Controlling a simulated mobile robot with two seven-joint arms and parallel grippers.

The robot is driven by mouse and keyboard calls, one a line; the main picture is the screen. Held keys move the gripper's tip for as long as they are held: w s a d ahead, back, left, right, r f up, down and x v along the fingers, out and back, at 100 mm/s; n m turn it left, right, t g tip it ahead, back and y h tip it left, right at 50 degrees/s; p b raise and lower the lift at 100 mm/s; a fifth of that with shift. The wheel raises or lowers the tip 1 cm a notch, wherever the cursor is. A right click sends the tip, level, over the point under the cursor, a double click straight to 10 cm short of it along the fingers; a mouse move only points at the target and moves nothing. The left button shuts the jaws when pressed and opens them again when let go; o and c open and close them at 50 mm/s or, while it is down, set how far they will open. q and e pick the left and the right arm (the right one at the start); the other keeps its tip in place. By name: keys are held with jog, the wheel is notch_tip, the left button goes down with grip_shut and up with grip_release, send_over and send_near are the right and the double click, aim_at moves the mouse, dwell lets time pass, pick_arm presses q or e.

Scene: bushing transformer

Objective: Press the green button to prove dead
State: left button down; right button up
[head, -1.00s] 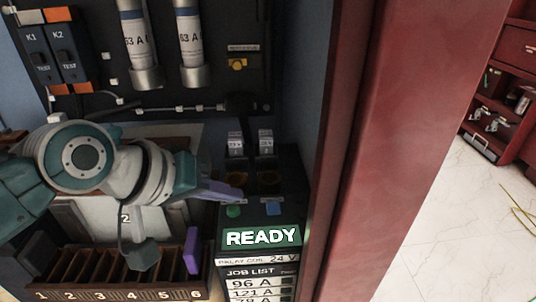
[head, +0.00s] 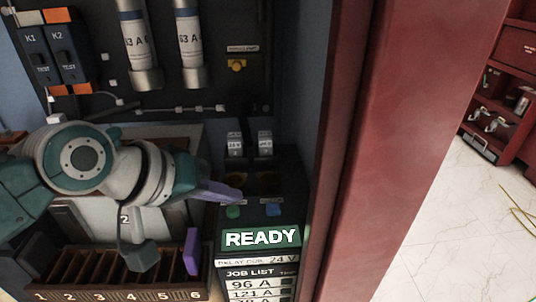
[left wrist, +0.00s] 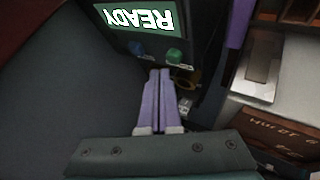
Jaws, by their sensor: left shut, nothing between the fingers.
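The green button (head: 233,211) sits on the top of the dark test unit, left of a blue button (head: 273,209). In the left wrist view the green button (left wrist: 174,56) shows just beyond my fingertips, with the blue button (left wrist: 136,48) to its left. My left gripper (head: 238,194) is shut and empty, its purple fingers just above and behind the green button. In the left wrist view the closed fingers (left wrist: 159,72) point toward the buttons; a small gap seems to remain. The display (head: 261,237) reads READY. My right gripper is not in view.
Two small grey blocks (head: 250,143) stand behind the buttons. A numbered wooden rack (head: 105,278) lies at the lower left, with a purple piece (head: 192,251) at its right end. A red cabinet post (head: 400,130) bounds the right side.

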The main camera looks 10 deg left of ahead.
pick_arm(q)
jog(key=shift+f, duration=0.45)
jog(key=shift+f+b, duration=0.45)
dwell(0.7)
dwell(0.3)
jog(key=shift+r+p, duration=0.85)
jog(key=shift+p, duration=0.2)
jog(key=shift+r, duration=0.1)
notch_tip(320, 180, up, 5)
jog(key=p, duration=0.5)
